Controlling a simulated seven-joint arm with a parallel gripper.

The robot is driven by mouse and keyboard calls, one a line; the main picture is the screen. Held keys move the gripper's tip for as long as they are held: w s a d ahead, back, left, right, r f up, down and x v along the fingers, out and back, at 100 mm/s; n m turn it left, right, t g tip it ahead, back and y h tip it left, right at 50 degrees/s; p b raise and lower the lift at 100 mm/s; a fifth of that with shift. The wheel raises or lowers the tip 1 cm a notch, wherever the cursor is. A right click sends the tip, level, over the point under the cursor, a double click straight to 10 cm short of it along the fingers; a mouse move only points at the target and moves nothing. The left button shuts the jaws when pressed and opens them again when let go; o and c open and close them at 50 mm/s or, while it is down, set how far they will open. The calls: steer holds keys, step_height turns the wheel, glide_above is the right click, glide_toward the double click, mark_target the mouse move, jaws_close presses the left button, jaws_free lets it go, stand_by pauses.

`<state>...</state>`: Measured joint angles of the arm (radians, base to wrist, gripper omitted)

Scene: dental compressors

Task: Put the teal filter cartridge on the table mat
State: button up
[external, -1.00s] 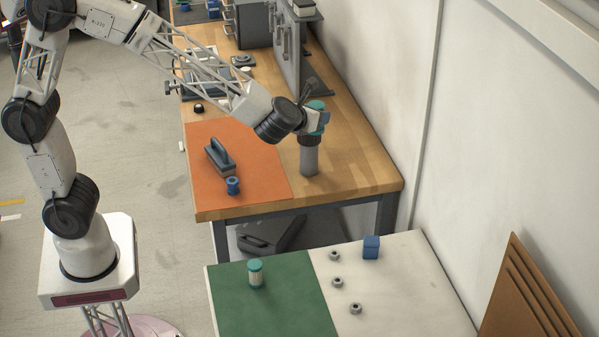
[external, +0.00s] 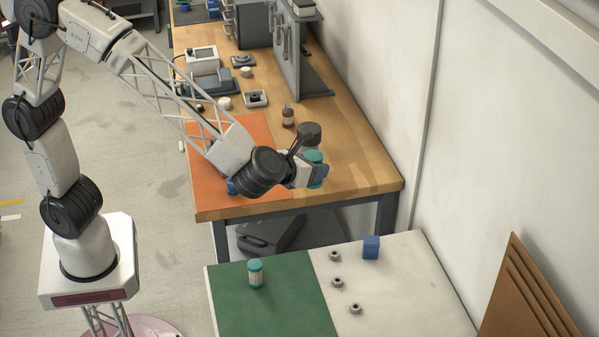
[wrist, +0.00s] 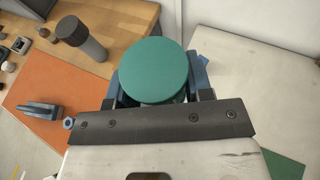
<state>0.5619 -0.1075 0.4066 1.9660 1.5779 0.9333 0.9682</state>
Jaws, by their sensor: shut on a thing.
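My gripper (external: 313,172) is shut on a teal-topped filter cartridge (external: 316,157), held in the air near the wooden table's front edge. In the wrist view its round teal top (wrist: 153,62) sits between the two blue-grey fingers; its lower body is hidden. A second teal-capped cartridge (external: 255,272) with a pale ribbed body stands upright on a green mat (external: 285,310) on the nearer white table. An orange mat (external: 205,188) lies on the wooden table, partly covered by my arm. It also shows at left in the wrist view (wrist: 50,75).
A grey cylinder with a dark cap (wrist: 82,40) stands on the wooden table (external: 365,165) beside the orange mat. A grey handled block (wrist: 40,110) is on the mat. Several metal rings, one here (external: 338,283), and a blue block (external: 371,247) are on the white table.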

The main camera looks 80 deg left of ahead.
steer(key=s+d+m+h, duration=0.1)
steer(key=s+d, duration=0.6)
steer(key=d, duration=0.4)
step_height(320, 180, down, 18)
steer(key=shift+w+a+t, duration=0.2)
steer(key=shift+w+t, duration=0.1)
steer(key=shift+f, duration=0.1)
steer(key=shift+f, duration=3.05)
steer(key=shift+f, duration=1.85)
steer(key=shift+f, duration=0.15)
